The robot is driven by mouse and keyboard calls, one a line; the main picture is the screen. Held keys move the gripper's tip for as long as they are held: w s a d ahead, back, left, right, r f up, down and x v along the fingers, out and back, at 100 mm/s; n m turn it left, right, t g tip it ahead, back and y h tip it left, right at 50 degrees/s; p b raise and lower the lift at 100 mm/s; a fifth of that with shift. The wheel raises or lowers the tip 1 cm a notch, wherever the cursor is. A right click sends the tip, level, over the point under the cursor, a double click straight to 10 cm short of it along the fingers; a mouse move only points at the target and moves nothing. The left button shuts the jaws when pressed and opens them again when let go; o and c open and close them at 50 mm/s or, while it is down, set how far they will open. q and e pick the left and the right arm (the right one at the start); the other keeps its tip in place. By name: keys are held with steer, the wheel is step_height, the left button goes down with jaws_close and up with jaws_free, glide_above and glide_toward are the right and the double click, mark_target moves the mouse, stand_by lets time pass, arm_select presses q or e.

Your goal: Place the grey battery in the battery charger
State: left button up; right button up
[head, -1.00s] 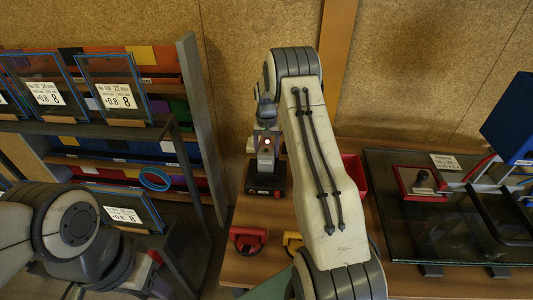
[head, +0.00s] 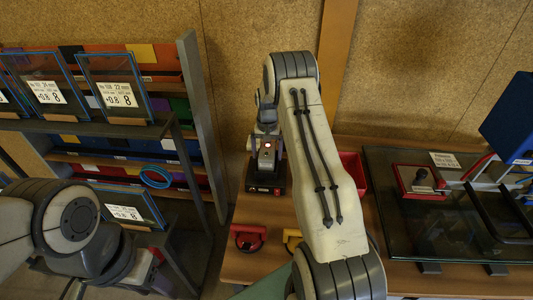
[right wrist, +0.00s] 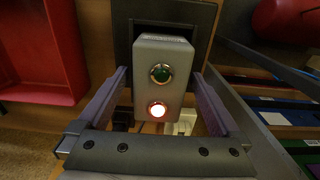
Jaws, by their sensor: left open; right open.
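The battery (right wrist: 165,88) and charger (right wrist: 203,18) also show in the right wrist view. My right gripper (right wrist: 162,76) is open, with one finger on each side of the battery and gaps visible. How deep the battery sits is hidden. My left gripper (head: 150,278) is open and empty, low at the left, partly hidden by its own arm.
A red bin (head: 353,170) stands right of the charger. A glass panel (head: 440,235) with a framed tool covers the right bench. A rack (head: 195,110) with glass panes stands at the left.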

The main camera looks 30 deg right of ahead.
steer(key=shift+r, duration=0.55)
step_height(320, 180, up, 10)
steer(key=b, duration=0.2)
steer(key=shift+f+b, duration=0.2)
steer(key=shift+b, duration=0.2)
steer(key=s+a+r+n, duration=0.2)
steer(key=s+a+r, duration=0.1)
steer(key=a, duration=0.5)
steer(key=s+a+r+n, duration=0.2)
steer(key=s+a+r, duration=0.1)
steer(key=a, duration=0.5)
steer(key=s+a+r+n, duration=0.2)
steer(key=s+a+r, duration=0.1)
steer(key=a, duration=0.5)
steer(key=s+a+n, duration=0.4)
steer(key=s, duration=0.9)
steer(key=s+a+f+n+y, duration=0.1)
steer(key=s+a+n, duration=0.3)
steer(key=s, duration=0.9)
steer(key=shift+s+a+f+n, duration=0.25)
steer(key=shift+a+f+n, duration=0.05)
steer(key=shift+a+n, duration=0.1)
